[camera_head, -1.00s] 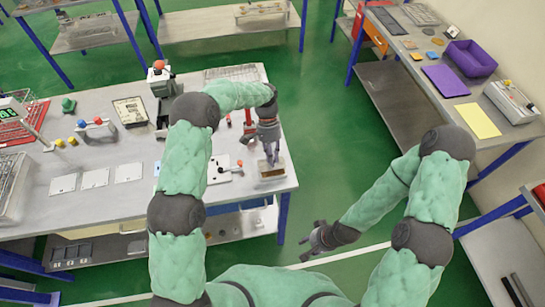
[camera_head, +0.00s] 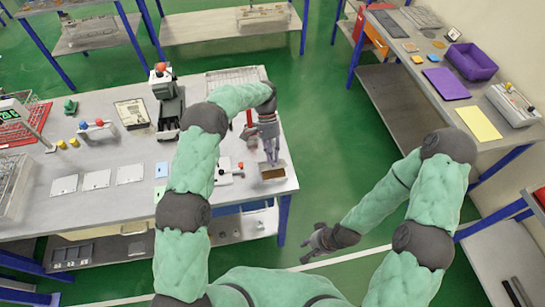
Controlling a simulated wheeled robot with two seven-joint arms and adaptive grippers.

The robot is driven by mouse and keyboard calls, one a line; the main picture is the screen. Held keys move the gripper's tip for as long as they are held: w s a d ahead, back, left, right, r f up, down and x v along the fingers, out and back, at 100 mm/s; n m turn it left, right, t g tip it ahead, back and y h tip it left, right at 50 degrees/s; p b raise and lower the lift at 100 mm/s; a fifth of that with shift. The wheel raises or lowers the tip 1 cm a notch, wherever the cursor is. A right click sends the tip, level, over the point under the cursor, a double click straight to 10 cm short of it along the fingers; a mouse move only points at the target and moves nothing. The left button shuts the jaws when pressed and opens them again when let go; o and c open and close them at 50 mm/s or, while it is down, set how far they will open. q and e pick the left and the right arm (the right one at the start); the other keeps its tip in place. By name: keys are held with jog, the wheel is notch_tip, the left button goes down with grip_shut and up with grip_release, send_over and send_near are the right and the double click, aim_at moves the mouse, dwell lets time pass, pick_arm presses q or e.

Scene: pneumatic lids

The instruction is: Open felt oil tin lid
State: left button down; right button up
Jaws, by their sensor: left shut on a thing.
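A small tan tin (camera_head: 272,174) stands near the right end of the workbench, by its front corner. I take it for the felt oil tin. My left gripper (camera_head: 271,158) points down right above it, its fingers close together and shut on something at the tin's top. The held part is too small to make out, and I cannot tell whether the lid is raised. My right gripper (camera_head: 318,240) hangs over the floor in front of the bench, away from the tin. Its fingers are too small to judge.
A white plate with a lever and red knob (camera_head: 229,171) lies left of the tin. White cards (camera_head: 97,180) lie further left on the bench (camera_head: 105,215). A dark press with a red knob (camera_head: 165,95) stands behind. A side table holds a purple bin (camera_head: 471,61).

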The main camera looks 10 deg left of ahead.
jog(key=shift+w, duration=0.15)
grip_shut()
jog(key=m+t+h, duration=0.2)
jog(key=m+t, duration=0.4)
jog(key=m, duration=2.4)
send_near(277, 183)
jog(key=x, duration=0.6)
jog(key=shift+f, duration=0.1)
jog(key=shift+w+a+r, duration=0.1)
jog(key=shift+w+r, duration=0.3)
jog(key=shift+r, duration=0.2)
jog(key=shift+w+a+r, duration=0.15)
jog(key=shift+w+r, duration=0.2)
jog(key=shift+r, duration=0.3)
jog(key=shift+w+a+r, duration=0.1)
jog(key=shift+w+r, duration=0.25)
jog(key=shift+r, duration=0.2)
